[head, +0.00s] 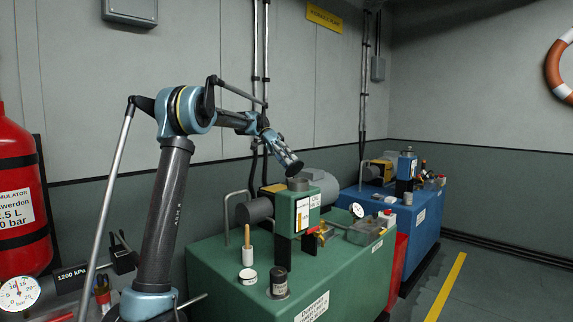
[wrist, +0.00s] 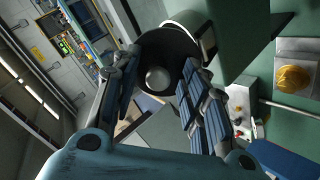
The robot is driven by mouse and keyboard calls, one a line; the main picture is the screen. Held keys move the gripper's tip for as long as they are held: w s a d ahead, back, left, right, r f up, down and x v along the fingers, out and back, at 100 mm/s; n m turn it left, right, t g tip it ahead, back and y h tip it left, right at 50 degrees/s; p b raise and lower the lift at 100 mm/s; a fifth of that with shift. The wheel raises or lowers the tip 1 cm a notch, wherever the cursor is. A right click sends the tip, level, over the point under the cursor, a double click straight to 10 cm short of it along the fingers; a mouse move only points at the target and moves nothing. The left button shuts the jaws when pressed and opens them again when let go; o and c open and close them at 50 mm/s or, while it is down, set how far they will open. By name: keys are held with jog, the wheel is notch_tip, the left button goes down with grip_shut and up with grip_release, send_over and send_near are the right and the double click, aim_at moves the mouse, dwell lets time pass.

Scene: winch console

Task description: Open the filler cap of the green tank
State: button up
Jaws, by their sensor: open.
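The green tank (head: 235,254) stands in the middle of the head view. I cannot tell for sure which is the filler cap.
A blue tank unit (head: 425,212) stands behind to the right, with a red panel (head: 394,262) between. A grey motor (head: 328,190), a gauge (head: 357,210) and a red-handled valve (head: 320,233) crowd the green tank. A red cylinder (head: 18,200) stands at left.

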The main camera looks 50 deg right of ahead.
notch_tip(320, 180, up, 10)
dwell(0.6)
jog(key=shift+w, duration=0.1)
dwell(0.3)
